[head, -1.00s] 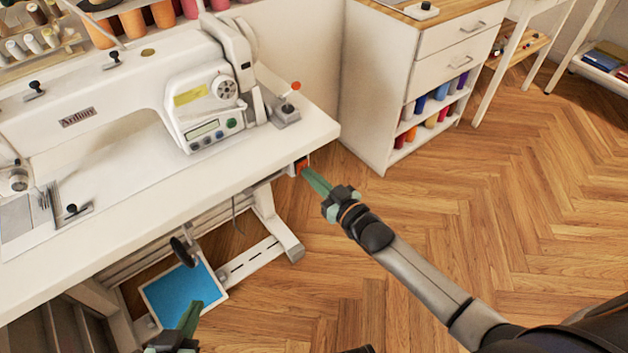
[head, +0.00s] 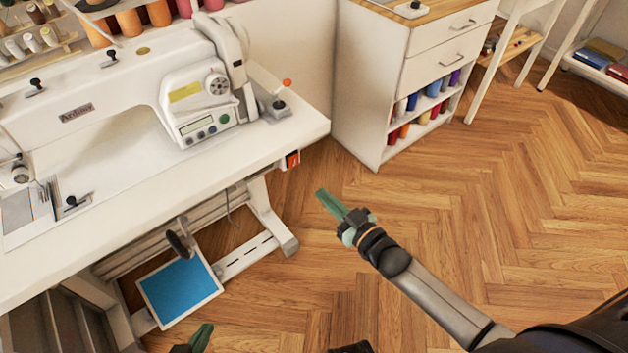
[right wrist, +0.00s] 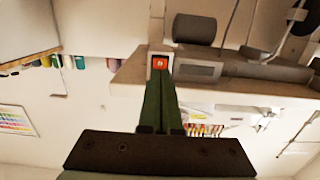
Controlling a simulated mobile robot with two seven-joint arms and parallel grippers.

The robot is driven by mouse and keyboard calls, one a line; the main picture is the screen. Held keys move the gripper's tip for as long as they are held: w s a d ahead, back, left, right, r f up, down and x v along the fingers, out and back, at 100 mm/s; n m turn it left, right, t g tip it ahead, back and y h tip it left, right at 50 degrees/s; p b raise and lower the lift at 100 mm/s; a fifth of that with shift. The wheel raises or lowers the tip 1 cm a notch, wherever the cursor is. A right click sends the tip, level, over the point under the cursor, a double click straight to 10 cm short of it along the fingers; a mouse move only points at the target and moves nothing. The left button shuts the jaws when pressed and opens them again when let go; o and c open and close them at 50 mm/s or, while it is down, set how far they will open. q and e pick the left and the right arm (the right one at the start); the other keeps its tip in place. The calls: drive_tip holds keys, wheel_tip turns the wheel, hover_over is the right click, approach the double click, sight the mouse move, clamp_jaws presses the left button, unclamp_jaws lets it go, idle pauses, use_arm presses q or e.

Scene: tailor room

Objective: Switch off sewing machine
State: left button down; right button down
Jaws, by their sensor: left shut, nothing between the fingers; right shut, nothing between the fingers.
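The white sewing machine (head: 130,88) stands on its white table (head: 255,142) at the left of the head view. A red and orange switch (head: 292,160) in a small housing hangs under the table's right front edge. It also shows in the right wrist view (right wrist: 160,63), just beyond the fingertips. My right gripper (head: 320,193) is shut and empty, below and to the right of the switch, apart from it in the head view. My left gripper (head: 205,330) is shut and empty at the bottom edge, mostly out of frame.
A blue foot pedal (head: 180,288) lies under the table. A white drawer cabinet (head: 400,80) with thread spools (head: 430,105) stands behind at the right. The wooden floor (head: 470,220) between them is clear.

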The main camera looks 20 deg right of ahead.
use_arm(q)
drive_tip(key=shift+d+r, duration=0.1)
drive_tip(key=shift+r, duration=0.15)
use_arm(e)
drive_tip(key=shift+f+v, duration=0.25)
drive_tip(key=shift+v, duration=1)
drive_tip(key=shift+f+v, duration=0.2)
drive_tip(key=shift+v, duration=1)
